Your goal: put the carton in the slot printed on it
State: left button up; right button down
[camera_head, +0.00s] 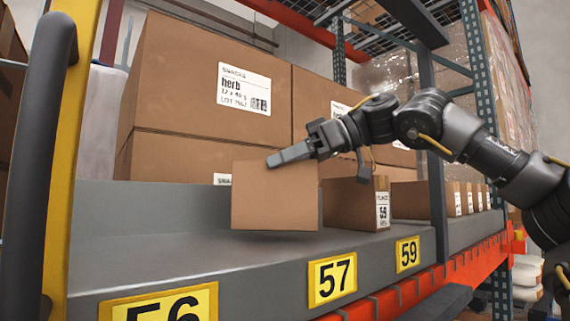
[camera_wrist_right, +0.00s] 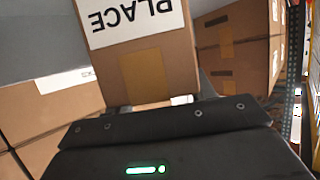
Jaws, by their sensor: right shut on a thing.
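My right gripper (camera_head: 285,156) is shut on a brown carton (camera_head: 274,200) at its top edge. The carton hangs just above the grey shelf (camera_head: 140,246), with a shadow under it, behind and left of the yellow 57 plate (camera_head: 332,279). Its face toward the head camera is plain. In the right wrist view the carton (camera_wrist_right: 152,75) shows a white label reading PLACE, upside down; no number is visible. My left gripper is out of view.
More small cartons (camera_head: 450,200) stand farther right. Large boxes (camera_head: 205,85) fill the back. The shelf behind the 56 plate is clear. A yellow post (camera_head: 65,150) stands left.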

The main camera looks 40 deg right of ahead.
jog(key=shift+s+d+f, duration=0.2)
jog(key=shift+d+f, duration=0.15)
jog(key=shift+f, duration=0.35)
jog(key=shift+a, duration=0.2)
jog(key=shift+w+a+f, duration=0.1)
jog(key=shift+a+f, duration=0.05)
jog(key=c, duration=0.8)
grip_release()
jog(key=shift+o, duration=1.4)
jog(key=shift+d, duration=0.2)
